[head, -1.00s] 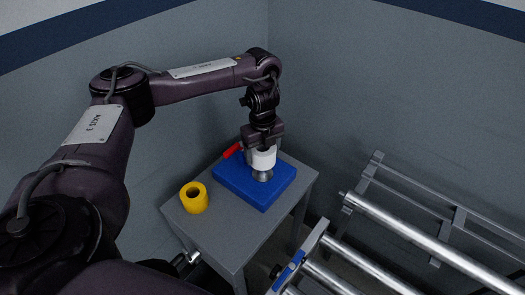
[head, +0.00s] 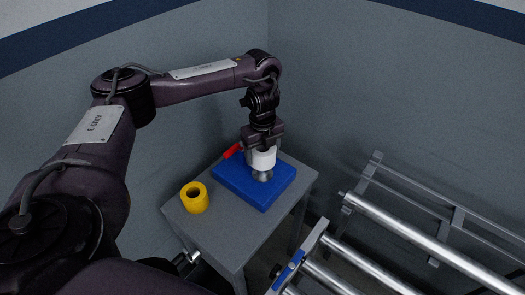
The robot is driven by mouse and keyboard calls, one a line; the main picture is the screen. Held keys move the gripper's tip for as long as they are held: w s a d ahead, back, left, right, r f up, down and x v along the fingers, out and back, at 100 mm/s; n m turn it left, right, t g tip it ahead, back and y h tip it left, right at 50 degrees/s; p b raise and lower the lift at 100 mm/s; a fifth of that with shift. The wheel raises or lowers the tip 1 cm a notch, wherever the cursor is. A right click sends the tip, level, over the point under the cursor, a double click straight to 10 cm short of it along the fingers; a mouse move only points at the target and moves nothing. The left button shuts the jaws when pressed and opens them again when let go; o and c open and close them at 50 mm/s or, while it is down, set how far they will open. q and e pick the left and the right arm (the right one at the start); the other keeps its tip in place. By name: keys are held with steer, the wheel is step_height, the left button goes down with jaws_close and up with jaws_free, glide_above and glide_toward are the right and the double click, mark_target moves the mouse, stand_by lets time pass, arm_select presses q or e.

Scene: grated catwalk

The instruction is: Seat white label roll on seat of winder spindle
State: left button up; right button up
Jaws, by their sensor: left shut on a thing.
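The white label roll (head: 262,159) is held upright in my left gripper (head: 262,148), which is shut on it from above. The roll is over the winder spindle, whose grey metal seat (head: 262,175) shows just below the roll on the blue base (head: 262,197). I cannot tell whether the roll's underside touches the seat. The spindle's shaft is hidden by the roll and gripper. My right gripper is not in view.
A yellow roll (head: 194,203) stands on the grey table (head: 228,232), left of the blue base. A red handle (head: 232,151) sticks out behind the base. Metal rollers (head: 420,240) lie to the right. Walls close in behind.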

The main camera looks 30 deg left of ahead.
arm_select(q)
steer(key=shift+p, duration=0.35)
steer(key=shift+c, duration=0.2)
stand_by(0.4)
steer(key=shift+f, duration=0.1)
steer(key=shift+f+b, duration=1.65)
steer(key=shift+f, duration=1.2)
steer(key=o, duration=1.2)
steer(key=shift+o, duration=0.2)
steer(key=shift+r, duration=0.1)
